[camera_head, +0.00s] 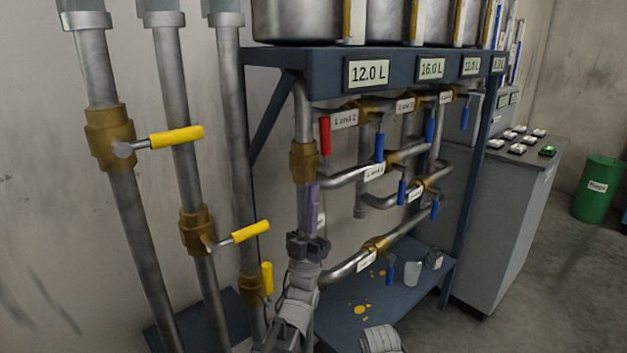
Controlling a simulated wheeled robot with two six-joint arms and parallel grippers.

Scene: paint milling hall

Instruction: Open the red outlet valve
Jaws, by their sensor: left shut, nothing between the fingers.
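The red valve handle (325,136) stands upright beside the vertical pipe under the 12.0 L tank. Its brass valve body (303,162) sits on that pipe, just below and left of the handle. My left gripper (313,188) points up, with purple fingers and a dark body, in front of the same pipe. Its fingertips are shut and empty, just below the brass body and below the red handle. It hides part of the pipe; whether it touches the pipe I cannot tell. My right gripper is not in view.
Pipes with yellow handles (177,137) stand to the left. Blue-handled valves (379,148) crowd the pipes to the right. A blue shelf (345,318) below holds a white cup (412,274) and yellow spills. A grey cabinet (500,220) and green drum (598,187) stand at right.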

